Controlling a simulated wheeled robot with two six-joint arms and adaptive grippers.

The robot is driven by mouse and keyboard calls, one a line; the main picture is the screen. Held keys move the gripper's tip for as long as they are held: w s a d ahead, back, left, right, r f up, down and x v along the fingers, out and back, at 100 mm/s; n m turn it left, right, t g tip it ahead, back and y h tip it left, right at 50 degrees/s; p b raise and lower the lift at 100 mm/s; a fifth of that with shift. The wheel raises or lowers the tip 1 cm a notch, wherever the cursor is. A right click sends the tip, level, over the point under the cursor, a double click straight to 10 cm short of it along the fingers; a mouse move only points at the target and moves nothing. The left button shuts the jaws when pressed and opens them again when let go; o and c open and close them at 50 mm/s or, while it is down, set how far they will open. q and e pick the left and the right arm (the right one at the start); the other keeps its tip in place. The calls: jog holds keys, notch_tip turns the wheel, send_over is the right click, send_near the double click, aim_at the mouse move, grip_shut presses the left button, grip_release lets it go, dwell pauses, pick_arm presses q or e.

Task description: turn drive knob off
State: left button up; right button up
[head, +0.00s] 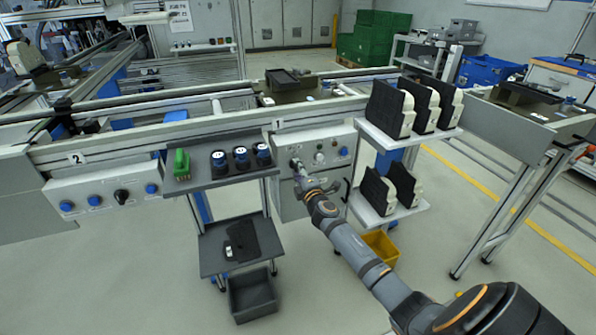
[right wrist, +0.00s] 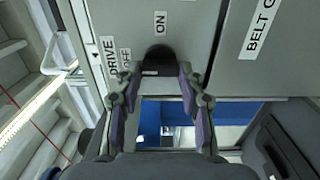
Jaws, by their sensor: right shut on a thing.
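The drive knob (right wrist: 158,58) is black and sits on a grey panel in the right wrist view, with the word DRIVE to its left. An OFF label (right wrist: 124,56) is left of the knob and an ON label (right wrist: 160,24) is above it. My right gripper (right wrist: 157,72) has its two fingers on either side of the knob, shut on it. The fingers hide part of the knob, and which label it points to is not clear. In the head view my right gripper (head: 296,168) is at the left end of the control box (head: 335,133). My left gripper is not in view.
A white rack (head: 384,140) with black-and-beige parts stands close on the right. A second panel (head: 68,187) is at far left. A yellow bin (head: 381,246) is below.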

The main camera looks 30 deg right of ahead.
jog(key=shift+f, duration=0.1)
dwell(0.3)
jog(key=o, duration=1.2)
jog(key=shift+c, duration=0.2)
jog(key=v, duration=1.2)
